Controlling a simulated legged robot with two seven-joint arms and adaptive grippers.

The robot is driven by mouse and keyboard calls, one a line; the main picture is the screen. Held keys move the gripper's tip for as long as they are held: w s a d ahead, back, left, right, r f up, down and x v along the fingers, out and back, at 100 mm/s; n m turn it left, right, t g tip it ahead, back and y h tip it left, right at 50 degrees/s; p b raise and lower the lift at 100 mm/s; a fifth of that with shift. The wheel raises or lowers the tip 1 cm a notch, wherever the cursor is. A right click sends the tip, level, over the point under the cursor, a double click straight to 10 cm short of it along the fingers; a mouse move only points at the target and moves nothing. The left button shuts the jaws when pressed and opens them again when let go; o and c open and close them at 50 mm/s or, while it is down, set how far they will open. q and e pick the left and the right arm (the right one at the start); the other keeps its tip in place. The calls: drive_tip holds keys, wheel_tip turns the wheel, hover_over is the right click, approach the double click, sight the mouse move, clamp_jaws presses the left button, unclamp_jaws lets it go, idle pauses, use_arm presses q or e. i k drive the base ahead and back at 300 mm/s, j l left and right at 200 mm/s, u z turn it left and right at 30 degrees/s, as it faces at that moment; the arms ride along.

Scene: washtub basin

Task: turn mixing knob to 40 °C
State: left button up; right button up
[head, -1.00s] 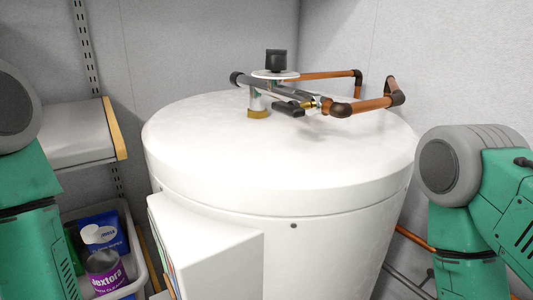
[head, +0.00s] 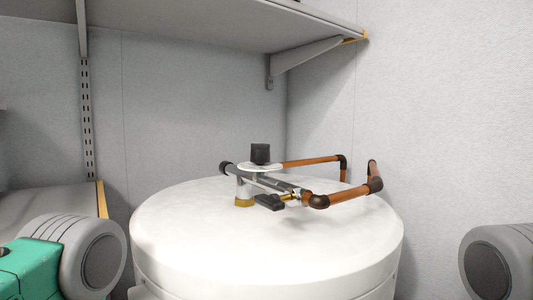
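The black mixing knob (head: 260,153) stands upright on a white dial disc (head: 260,168) above the metal valve body, near the back of the white tank top. Any marks or temperature numbers on the disc are too small to read. A black lever handle (head: 270,202) sits just in front of the valve, on the pipework. Parts of my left arm show at the lower left and part of my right arm at the lower right. Neither gripper is in the picture, and nothing of mine touches the knob.
The white round tank (head: 200,245) fills the middle, with its top clear in front of the valve. Copper pipes (head: 345,196) run from the valve to the right and back. A shelf (head: 220,20) hangs overhead on a bracket. Another shelf (head: 50,208) is at the left.

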sight(260, 154)
drive_tip(key=k+z, duration=0.8)
drive_tip(key=z, duration=0.15)
